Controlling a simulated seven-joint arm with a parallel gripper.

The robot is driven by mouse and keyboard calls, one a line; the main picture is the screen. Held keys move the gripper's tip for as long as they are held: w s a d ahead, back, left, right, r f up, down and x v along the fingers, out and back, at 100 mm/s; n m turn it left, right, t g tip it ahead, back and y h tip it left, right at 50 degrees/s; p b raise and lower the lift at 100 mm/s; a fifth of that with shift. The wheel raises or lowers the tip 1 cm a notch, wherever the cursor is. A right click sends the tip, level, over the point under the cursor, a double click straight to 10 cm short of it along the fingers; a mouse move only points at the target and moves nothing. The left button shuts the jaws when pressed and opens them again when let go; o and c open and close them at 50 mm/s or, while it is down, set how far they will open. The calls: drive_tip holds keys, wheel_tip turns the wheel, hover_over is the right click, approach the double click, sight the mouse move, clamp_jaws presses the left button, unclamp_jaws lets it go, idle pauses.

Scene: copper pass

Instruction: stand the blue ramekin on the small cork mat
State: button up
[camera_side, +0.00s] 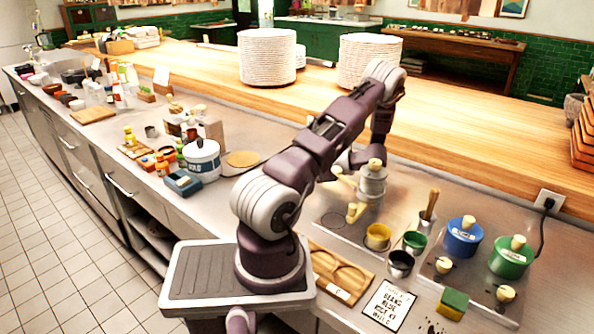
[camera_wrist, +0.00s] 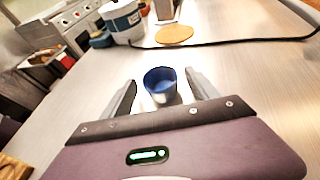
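The blue ramekin (camera_wrist: 160,86) stands upright on the steel counter in the wrist view, its open top facing up. My gripper (camera_wrist: 160,88) is open, with one finger on each side of the ramekin and a visible gap on both sides. The small cork mat (camera_wrist: 174,35) is a round tan disc farther off, beyond the ramekin; nothing stands on it. In the side view the cork mat (camera_side: 242,159) lies on the counter right of a white and blue pot. My arm hides the blue ramekin and my fingertips there.
The white and blue pot (camera_side: 202,157) and a blue box (camera_side: 183,183) stand left of the mat. A dark cable (camera_wrist: 240,40) runs past the mat. Yellow (camera_side: 378,237) and green (camera_side: 414,243) cups stand at right.

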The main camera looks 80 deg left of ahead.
drive_tip(key=shift+w+r, duration=0.2)
drive_tip(key=shift+o, duration=0.4)
drive_tip(key=v, duration=1.1)
drive_tip(key=shift+w+d+r, duration=0.1)
drive_tip(key=shift+w+d, duration=0.1)
drive_tip(key=shift+d, duration=0.05)
